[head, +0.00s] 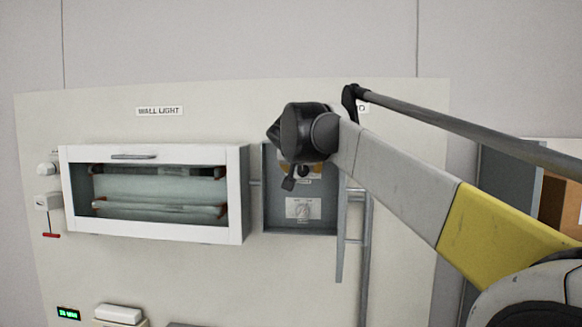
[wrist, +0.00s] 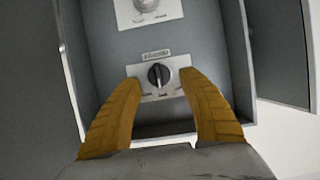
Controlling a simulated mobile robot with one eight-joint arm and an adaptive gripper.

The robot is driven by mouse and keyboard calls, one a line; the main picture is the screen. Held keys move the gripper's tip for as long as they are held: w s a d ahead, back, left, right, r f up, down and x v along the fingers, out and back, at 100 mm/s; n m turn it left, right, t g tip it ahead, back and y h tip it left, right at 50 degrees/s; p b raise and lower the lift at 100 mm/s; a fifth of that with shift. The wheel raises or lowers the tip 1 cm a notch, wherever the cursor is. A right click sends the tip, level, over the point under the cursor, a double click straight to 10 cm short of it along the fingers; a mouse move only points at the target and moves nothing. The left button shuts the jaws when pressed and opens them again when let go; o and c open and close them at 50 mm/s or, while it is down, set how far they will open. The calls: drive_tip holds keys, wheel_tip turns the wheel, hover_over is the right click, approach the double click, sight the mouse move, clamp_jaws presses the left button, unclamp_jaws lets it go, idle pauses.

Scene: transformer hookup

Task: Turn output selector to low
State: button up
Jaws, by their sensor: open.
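A black rotary knob (wrist: 159,77) sits on a pale plate (wrist: 148,97) inside a grey wall box, with a small label (wrist: 156,53) too blurred to read. The knob's light pointer line stands roughly upright in the wrist view. My gripper (wrist: 160,82) is open, its two orange fingers either side of the knob with a gap on both sides. I cannot tell how deep the tips reach. In the head view my dark wrist covers the box's upper part, and the knob shows only partly below it.
A second, grey dial (wrist: 146,4) on its own plate is in the same box (head: 270,212); its plate shows low in the box in the head view (head: 290,209). A white-framed glass cabinet (head: 240,195) is just left.

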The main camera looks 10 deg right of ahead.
drive_tip(key=shift+w+d+f, duration=0.15)
drive_tip(key=shift+w+f, duration=0.05)
drive_tip(key=shift+w, duration=0.1)
drive_tip(key=shift+s+r, duration=0.1)
drive_tip(key=shift+s, duration=0.05)
clamp_jaws()
drive_tip(key=n+h+p, duration=0.1)
drive_tip(key=n, duration=0.1)
drive_tip(key=shift+a+n+h+p, duration=0.35)
drive_tip(key=shift+n+h+p, duration=0.05)
drive_tip(key=n+h, duration=0.2)
drive_tip(key=n, duration=0.1)
drive_tip(key=shift+a+g, duration=0.15)
drive_tip(key=shift+g, duration=0.15)
drive_tip(key=shift+n+h, duration=0.3)
idle(0.4)
